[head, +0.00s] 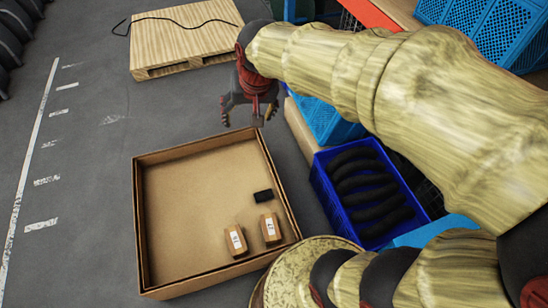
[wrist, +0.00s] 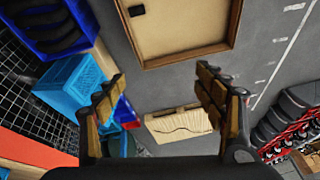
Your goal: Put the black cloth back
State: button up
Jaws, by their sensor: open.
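A small black folded piece that looks like the black cloth (head: 263,196) lies flat in the right part of a large shallow cardboard box (head: 140,215) on the floor. It also shows at the top of the wrist view (wrist: 136,11). My gripper (head: 247,114) is above the far right corner of the box, apart from the cloth. Its fingers are spread and nothing is between them; they also show open in the wrist view (wrist: 163,90).
Two small brown cartons (head: 236,241) (head: 270,228) stand in the box near the cloth. A blue crate (head: 325,196) with several black rolled items stands right of the box. Light blue crates (head: 490,25) stand on shelving at right. A wooden pallet (head: 180,40) with a black cable lies behind.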

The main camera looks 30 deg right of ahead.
jog(key=s+a+r+n+t, duration=0.1)
jog(key=s+n, duration=0.3)
jog(key=s, duration=1.2)
jog(key=shift+a+r, duration=0.35)
jog(key=shift+a, duration=0.1)
notch_tip(320, 180, up, 3)
jog(key=p, duration=0.2)
jog(key=shift+f+p, duration=0.15)
jog(key=shift+p, duration=0.2)
